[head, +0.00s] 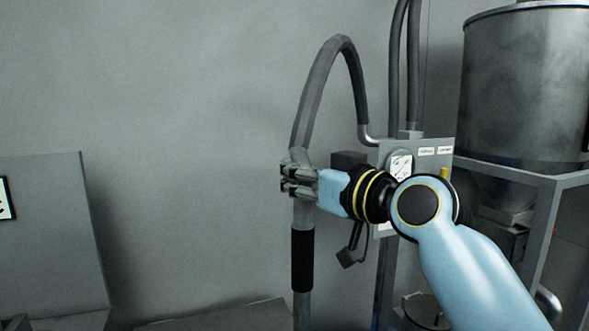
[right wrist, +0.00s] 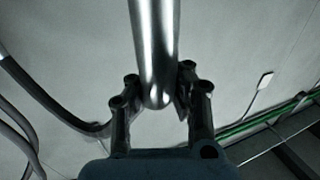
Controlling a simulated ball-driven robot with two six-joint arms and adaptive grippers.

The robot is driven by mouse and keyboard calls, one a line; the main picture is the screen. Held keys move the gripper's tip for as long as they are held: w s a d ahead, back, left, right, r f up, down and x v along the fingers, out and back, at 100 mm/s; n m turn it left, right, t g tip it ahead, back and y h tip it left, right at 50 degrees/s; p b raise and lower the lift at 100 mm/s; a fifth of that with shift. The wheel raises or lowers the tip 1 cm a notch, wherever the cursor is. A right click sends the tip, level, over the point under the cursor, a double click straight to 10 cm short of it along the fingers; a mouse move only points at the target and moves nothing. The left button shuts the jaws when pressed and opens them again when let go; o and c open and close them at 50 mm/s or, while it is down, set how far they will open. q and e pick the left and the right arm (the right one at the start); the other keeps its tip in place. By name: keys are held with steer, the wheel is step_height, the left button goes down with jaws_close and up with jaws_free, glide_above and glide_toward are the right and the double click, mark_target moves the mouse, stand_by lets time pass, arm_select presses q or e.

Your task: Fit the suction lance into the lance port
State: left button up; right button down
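The suction lance is a grey metal tube with a black sleeve (head: 302,260), hanging upright in the head view. A grey hose (head: 316,85) loops up from its top. My right gripper (head: 290,180) reaches in from the right and is closed around the lance just above the sleeve. In the right wrist view the shiny lance tube (right wrist: 156,45) lies between the two fingers of my right gripper (right wrist: 155,92), close against both. The lance's lower end is cut off by the frame's bottom edge. I cannot make out the lance port. My left gripper is not in view.
A grey control box (head: 430,155) with labels stands behind my right arm. A large metal hopper (head: 515,85) on a frame is at the right. A dark round vessel (head: 428,312) shows at the bottom. A grey cabinet (head: 50,240) is at the left; the wall between is clear.

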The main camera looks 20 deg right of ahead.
steer(key=shift+s, duration=0.15)
steer(key=shift+f+b, duration=1.9)
steer(key=shift+f, duration=0.3)
steer(key=b, duration=0.6)
glide_above(296, 308)
steer(key=w, duration=0.2)
steer(key=shift+w+d+f, duration=0.1)
steer(key=shift+d+f, duration=0.1)
steer(key=shift+f, duration=1.45)
steer(key=shift+d+f, duration=0.15)
steer(key=shift+f, duration=1.5)
arm_select(q)
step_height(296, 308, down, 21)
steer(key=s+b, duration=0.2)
steer(key=b, duration=0.9)
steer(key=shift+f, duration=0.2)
arm_select(e)
steer(key=shift+f, duration=6.95)
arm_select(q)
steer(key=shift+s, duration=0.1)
arm_select(e)
steer(key=c, duration=1.2)
jaws_free()
steer(key=shift+c, duration=0.2)
